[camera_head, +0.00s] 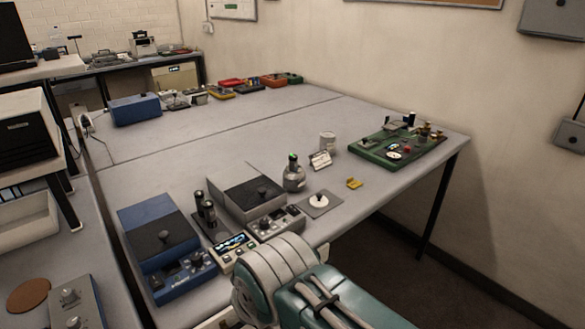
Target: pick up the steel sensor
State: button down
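A grey metal bottle-shaped object with a green top (293,172) stands upright on the grey table (225,130), right of a grey instrument box. It may be the steel sensor, but I cannot tell for sure. A pale cylinder (327,142) stands behind it to the right, with a small white card (320,160) in front. A flat grey plate with a white disc (319,202) lies in front of the bottle-shaped object. My arm shows at the bottom centre, below these things. My gripper's fingers are not visible.
A blue instrument (160,238) and a grey instrument (245,192) stand at the near left, with two dark cylinders (206,212) between them. A small yellow piece (354,183) lies at the right. A green board with parts (398,150) is further right. The table's middle is clear.

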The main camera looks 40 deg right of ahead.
aim_at(292, 158)
jog(key=i+l+z, duration=0.1)
jog(key=l, duration=0.3)
jog(key=i+l, duration=0.25)
jog(key=l, duration=0.2)
jog(key=i+l+z, duration=0.15)
jog(key=l, duration=0.25)
jog(key=i+l, duration=0.2)
jog(key=l, duration=0.2)
jog(key=z, duration=0.05)
